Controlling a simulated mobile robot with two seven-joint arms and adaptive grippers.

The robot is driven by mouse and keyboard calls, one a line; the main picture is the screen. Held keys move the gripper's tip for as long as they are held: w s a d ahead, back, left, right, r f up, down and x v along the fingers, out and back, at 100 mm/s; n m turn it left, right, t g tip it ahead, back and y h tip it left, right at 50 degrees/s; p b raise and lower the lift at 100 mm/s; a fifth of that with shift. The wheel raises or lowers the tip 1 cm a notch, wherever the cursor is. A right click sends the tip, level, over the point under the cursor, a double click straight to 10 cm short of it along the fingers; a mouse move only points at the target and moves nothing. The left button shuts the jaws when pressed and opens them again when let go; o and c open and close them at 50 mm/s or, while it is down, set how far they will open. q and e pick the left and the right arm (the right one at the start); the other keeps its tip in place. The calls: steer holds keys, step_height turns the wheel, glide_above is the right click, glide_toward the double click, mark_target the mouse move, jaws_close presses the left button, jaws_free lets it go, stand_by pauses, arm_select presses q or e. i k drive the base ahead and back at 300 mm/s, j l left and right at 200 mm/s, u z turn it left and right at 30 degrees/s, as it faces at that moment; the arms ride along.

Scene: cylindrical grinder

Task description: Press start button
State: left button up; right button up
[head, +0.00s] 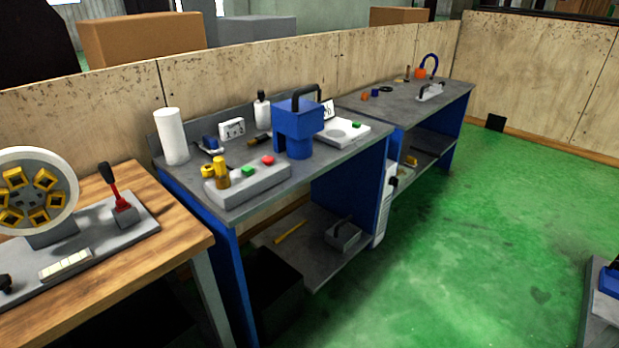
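A grey control box (246,184) lies on the near blue-framed workbench. On its top are a green button (248,171), a red button (268,160) and yellow parts (215,172) at its left end. A second green button (357,125) sits on a pale flat device (340,133) farther back on the same bench. No label tells me which button is the start button. Neither of my grippers is in view, and nothing touches the buttons.
A blue machine (297,128) with a dark handle stands behind the control box. A white roll (172,136) is at the bench's back left. A wooden table (180,232) with a round wheel fixture (35,190) is at left.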

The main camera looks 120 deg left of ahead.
mark_target(248, 170)
steer(key=u, duration=4.4)
